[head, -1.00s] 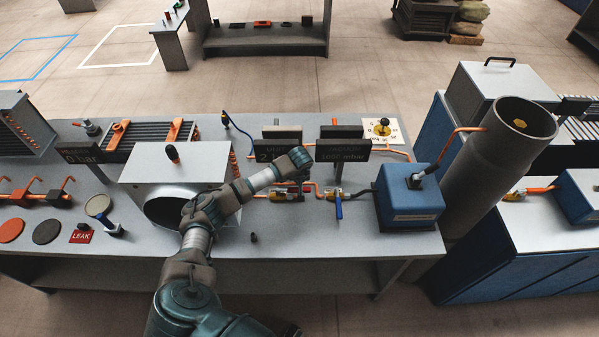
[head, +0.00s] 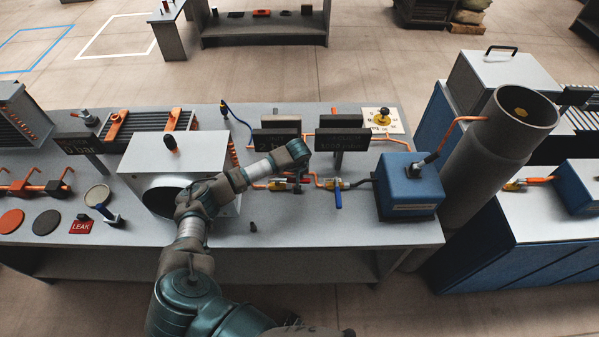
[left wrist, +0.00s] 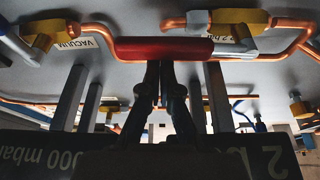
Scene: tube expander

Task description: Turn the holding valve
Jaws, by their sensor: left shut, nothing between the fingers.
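In the head view, a row of small yellow valves joined by orange pipe lies on the bench. One yellow valve (head: 279,185) is at the left; another (head: 331,184) at the right has a blue lever (head: 338,200). In the left wrist view, a red bar or handle (left wrist: 180,48) lies between two yellow valve bodies (left wrist: 250,17). I cannot tell for sure which part is the holding valve. My left gripper (left wrist: 166,66) is shut and empty, its fingertips at the red bar's edge; contact is unclear. My right gripper is not in view.
Dark display panels (head: 342,139) stand behind the valves, close to my left wrist. A blue box (head: 408,186) stands at the right. A white box with a round opening (head: 172,150) is at the left, beside my arm. The bench front is mostly clear.

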